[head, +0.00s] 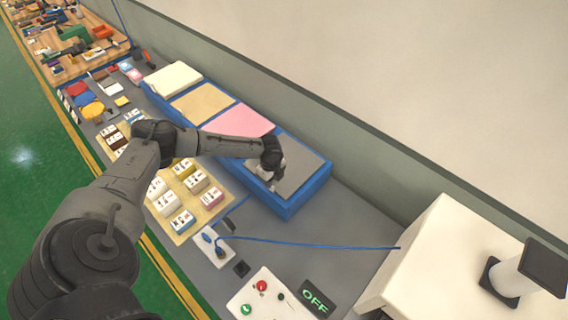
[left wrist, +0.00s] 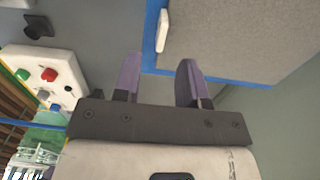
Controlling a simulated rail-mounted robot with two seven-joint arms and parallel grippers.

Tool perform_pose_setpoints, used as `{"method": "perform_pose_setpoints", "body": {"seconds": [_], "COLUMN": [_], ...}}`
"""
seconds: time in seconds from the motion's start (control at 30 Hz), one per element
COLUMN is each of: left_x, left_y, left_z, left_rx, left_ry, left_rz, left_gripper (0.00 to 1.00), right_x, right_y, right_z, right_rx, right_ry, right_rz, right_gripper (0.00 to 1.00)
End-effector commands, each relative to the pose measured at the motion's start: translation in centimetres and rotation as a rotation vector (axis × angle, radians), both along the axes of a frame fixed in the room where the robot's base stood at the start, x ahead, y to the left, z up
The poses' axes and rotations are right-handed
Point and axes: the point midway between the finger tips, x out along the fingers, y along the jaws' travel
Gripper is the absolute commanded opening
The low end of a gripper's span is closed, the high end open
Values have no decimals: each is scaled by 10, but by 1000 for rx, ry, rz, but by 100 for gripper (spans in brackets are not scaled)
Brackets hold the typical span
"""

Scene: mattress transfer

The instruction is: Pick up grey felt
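The grey felt (head: 304,172) lies flat in the end section of a long blue tray (head: 290,207), nearest the white box. It fills the upper right of the left wrist view (left wrist: 245,40). My left gripper (head: 271,186) is over the near edge of the felt in the head view and hides part of it. In the left wrist view its two purple fingers (left wrist: 160,80) stand apart with nothing between them, beside the blue tray rim. A small white tab (left wrist: 162,30) sits at the felt's edge. My right gripper is not in view.
A pink sheet (head: 240,121), a tan sheet (head: 203,102) and a cream pad (head: 172,78) fill the other tray sections. A wall runs behind. A button panel (head: 262,297), a blue cable (head: 310,245) and a white box (head: 425,250) are nearby.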

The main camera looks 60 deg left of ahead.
Motion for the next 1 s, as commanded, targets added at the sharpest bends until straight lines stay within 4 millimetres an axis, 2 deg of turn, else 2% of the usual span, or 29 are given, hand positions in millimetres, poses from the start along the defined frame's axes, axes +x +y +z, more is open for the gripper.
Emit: {"method": "perform_pose_setpoints", "body": {"seconds": [0.17, 0.5, 0.83, 1.0], "left_x": [-1, -1, -1, -1], "left_y": [1, 4, 4, 4], "left_z": [-10, -49, -54, -53], "left_rx": [0, 0, 0, 0], "left_ry": [2, 2, 0, 0], "left_rz": [0, 1, 0, 0], "left_gripper": [38, 38, 38, 23], "right_x": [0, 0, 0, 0], "right_y": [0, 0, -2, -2], "right_z": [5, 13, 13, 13], "right_rx": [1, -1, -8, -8], "right_ry": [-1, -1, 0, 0], "right_rz": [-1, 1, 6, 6], "right_gripper": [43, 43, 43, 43]}}
